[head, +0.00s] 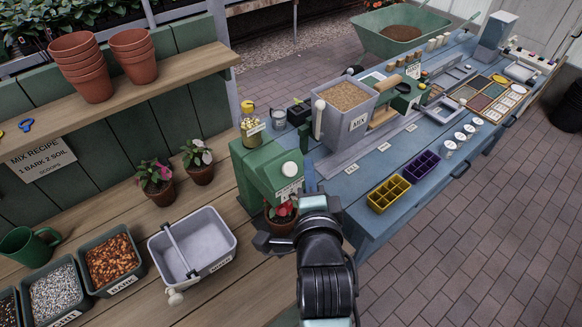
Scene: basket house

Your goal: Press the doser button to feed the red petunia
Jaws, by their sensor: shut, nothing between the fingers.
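The green doser (256,178) stands at the left end of the blue bench. A round white button (290,169) sits on its front, above a small white label (289,190). The red petunia (281,210) is in a brown pot beneath the doser's overhang, partly hidden by my arm. My gripper (310,181) is just right of the label, lower than the button and apart from it in the picture. It is shut and empty. My own wrist hides much of it, and its depth relative to the doser is hard to tell.
A grey mixing bin (213,265) stands left of the doser, near bark (112,260) and grit (55,297) bins. Two potted flowers (156,180) stand behind it. A grey MIX hopper (345,125) is close right of the doser. Yellow (388,194) and purple (421,167) trays lie farther right.

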